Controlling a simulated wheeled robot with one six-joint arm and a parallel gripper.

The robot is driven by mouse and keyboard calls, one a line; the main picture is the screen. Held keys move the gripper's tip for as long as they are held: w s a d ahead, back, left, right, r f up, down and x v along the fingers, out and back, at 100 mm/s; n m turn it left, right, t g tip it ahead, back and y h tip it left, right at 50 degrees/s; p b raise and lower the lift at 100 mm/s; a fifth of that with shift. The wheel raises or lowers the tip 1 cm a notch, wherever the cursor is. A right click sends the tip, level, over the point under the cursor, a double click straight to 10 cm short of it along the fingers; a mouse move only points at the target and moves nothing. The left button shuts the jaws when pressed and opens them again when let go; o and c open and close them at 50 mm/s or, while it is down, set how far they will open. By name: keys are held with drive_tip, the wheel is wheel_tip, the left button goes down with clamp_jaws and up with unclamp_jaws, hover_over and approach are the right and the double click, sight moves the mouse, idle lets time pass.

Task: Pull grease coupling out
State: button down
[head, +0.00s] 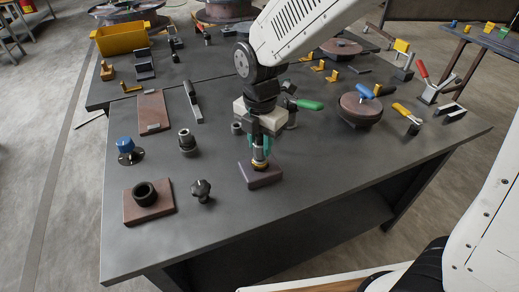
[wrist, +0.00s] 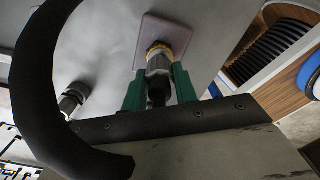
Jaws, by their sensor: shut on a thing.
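The grease coupling (head: 260,164) stands upright at a purple-brown block (head: 262,179) near the front middle of the table. It has a dark body and a brass-coloured ring at its lower end. My gripper (head: 260,148) comes down from above, its green fingers shut on the coupling's upper part. In the wrist view the green fingers (wrist: 158,88) stand on both sides of the coupling (wrist: 158,60), and its brass ring meets the block (wrist: 146,37). I cannot tell how deep it sits in the block. The fingers hide part of its body.
On the table left of the block stand a black star knob (head: 202,190), a dark fitting (head: 187,141), a plate with a black ring (head: 149,202) and a blue-capped part (head: 127,150). A green-handled clamp (head: 305,104) is behind my gripper. The front right tabletop is clear.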

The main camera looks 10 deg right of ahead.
drive_tip(key=shift+r, duration=0.4)
drive_tip(key=shift+r, duration=4.75)
